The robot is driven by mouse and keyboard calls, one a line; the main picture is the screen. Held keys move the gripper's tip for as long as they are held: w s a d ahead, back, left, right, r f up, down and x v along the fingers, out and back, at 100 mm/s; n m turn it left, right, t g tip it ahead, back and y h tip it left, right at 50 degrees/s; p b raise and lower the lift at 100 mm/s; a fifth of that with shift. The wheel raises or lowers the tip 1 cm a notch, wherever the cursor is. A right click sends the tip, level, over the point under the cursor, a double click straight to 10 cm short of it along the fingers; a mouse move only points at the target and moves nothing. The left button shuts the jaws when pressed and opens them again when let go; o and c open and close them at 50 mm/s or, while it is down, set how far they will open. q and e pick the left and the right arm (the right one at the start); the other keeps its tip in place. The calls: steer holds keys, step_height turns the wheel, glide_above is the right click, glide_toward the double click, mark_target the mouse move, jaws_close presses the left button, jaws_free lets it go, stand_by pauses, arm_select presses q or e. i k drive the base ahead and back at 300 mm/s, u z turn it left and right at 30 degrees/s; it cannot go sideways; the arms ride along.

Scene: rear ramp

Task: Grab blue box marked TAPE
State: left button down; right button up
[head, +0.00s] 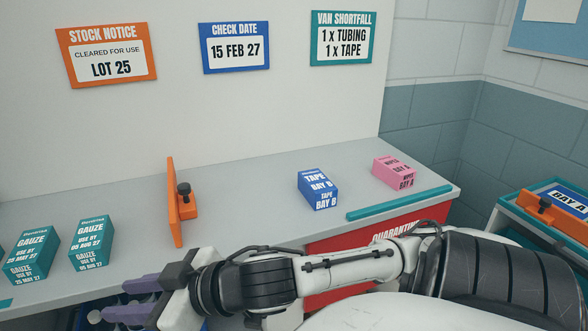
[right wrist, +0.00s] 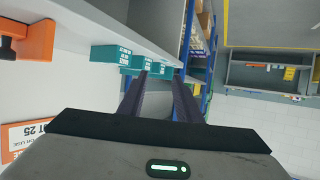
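The blue box marked TAPE, BAY B (head: 319,190) stands on the grey shelf, right of centre in the head view. My right gripper (head: 116,299) is at the lower left of the head view, in front of the shelf edge and well to the left of the blue box. Its two purple fingers are apart with nothing between them. They also show in the right wrist view (right wrist: 160,76), pointing away from the blue box, which is not seen there. My left gripper is not in view.
A pink box (head: 394,172) stands right of the blue one, behind a teal strip (head: 400,202). An orange divider (head: 175,205) stands on the shelf, with teal gauze boxes (head: 91,244) to its left. A red quarantine panel (head: 340,245) is below.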

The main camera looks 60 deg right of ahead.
mark_target(321, 193)
steer(key=z, duration=1)
steer(key=i, duration=0.9)
steer(key=z, duration=1)
